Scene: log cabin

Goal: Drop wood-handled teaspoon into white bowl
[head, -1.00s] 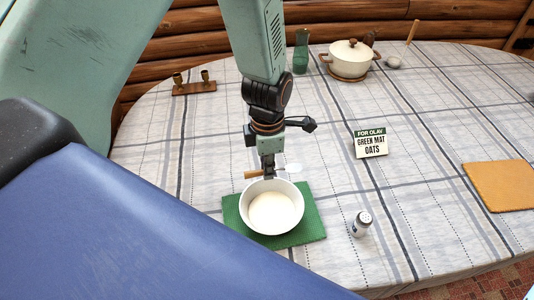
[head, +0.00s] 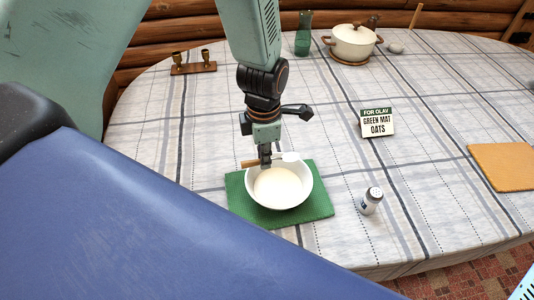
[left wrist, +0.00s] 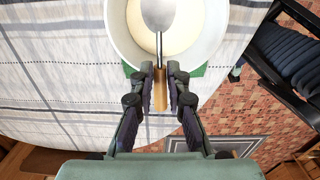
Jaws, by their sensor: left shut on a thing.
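The white bowl (head: 300,199) stands on a green mat (head: 322,204) near the table's front edge and holds something pale. My left gripper (head: 265,163) is shut on the wood-handled teaspoon (head: 248,164) at the bowl's far rim. In the left wrist view the white bowl (left wrist: 213,35) lies beyond my gripper (left wrist: 161,78). There the teaspoon's metal head (left wrist: 158,14) is over the bowl's inside, and its wooden handle lies between the fingers. I cannot tell the exact height of the spoon above the rim. My right gripper does not show.
A salt shaker (head: 371,201) stands right of the mat. A sign (head: 377,123) reading "FOR OLAV GREEN MAT OATS" stands behind it. An orange mat (head: 505,166) lies at the right.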

